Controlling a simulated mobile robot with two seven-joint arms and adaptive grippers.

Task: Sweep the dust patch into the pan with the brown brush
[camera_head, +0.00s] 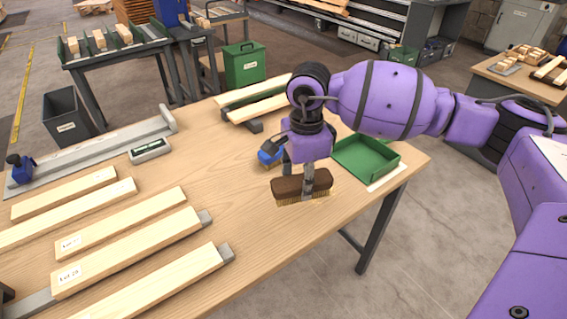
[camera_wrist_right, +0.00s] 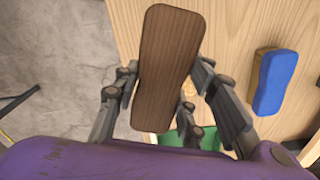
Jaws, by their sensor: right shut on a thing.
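The brown brush (camera_head: 290,188) has a dark wooden back and pale bristles pointing down. My right gripper (camera_head: 303,178) is shut on it, with fingers on both sides of the back; the wrist view shows the same grip on the brush (camera_wrist_right: 165,65). The brush is over the table near its front edge; whether the bristles touch the top I cannot tell. The green pan (camera_head: 382,172) sits to the right on the table's right end, and part of it shows in the wrist view (camera_wrist_right: 208,138). My left gripper is not in view.
A blue brush (camera_head: 267,156) lies behind my right gripper. Wooden slats (camera_head: 135,250) fill the left of the table (camera_head: 235,195), with a grey rail (camera_head: 100,155) behind. A green bin (camera_head: 244,65) stands beyond the far edge. The table's middle is clear.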

